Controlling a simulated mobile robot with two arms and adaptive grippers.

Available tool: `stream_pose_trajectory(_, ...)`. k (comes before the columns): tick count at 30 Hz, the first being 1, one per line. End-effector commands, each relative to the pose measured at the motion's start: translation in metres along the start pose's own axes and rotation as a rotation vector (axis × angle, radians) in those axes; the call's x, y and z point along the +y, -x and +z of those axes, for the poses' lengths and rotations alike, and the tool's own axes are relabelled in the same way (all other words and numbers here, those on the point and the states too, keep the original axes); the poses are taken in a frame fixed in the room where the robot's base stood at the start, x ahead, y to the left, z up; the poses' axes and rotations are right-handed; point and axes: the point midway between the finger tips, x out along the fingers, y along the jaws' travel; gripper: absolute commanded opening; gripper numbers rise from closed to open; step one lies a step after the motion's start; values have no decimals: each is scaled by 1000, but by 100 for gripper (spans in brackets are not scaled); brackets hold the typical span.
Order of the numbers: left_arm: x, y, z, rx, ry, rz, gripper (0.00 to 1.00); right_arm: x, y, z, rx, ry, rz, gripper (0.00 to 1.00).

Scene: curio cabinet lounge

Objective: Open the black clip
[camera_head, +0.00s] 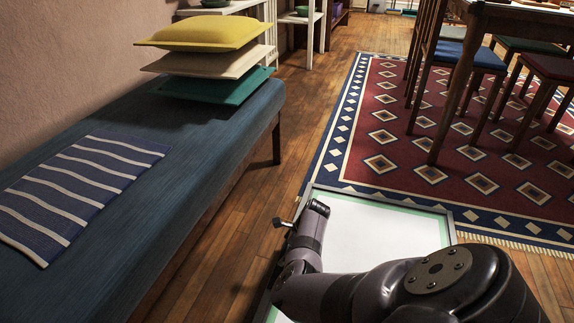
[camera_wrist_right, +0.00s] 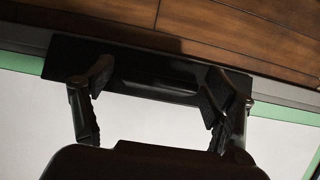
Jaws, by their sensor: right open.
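The black clip (camera_wrist_right: 150,78) is a dark, wide piece on the edge of a framed white panel in the right wrist view. A raised dark bar runs along its middle. My right gripper (camera_wrist_right: 157,80) is open, with one finger near each end of the bar and space between them. I cannot tell whether the fingers touch the clip. In the head view my right arm reaches over the framed white panel (camera_head: 375,235), and the gripper shows only in part at its left edge. The clip cannot be made out there. My left gripper is out of view.
A blue bench (camera_head: 190,150) with stacked cushions (camera_head: 205,60) and a striped cloth (camera_head: 85,185) stands at left. A red patterned rug (camera_head: 450,150) with chairs and a table lies beyond the panel. Bare wooden floor (camera_head: 300,130) runs between bench and rug.

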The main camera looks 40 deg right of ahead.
Motion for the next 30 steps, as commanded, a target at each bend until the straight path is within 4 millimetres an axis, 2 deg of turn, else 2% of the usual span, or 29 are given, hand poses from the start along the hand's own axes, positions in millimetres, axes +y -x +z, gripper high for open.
stream_pose_trajectory(8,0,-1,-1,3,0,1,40,0,0,0,0,0,0,78)
stream_pose_trajectory(30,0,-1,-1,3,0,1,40,0,-1,0,0,0,1,30)
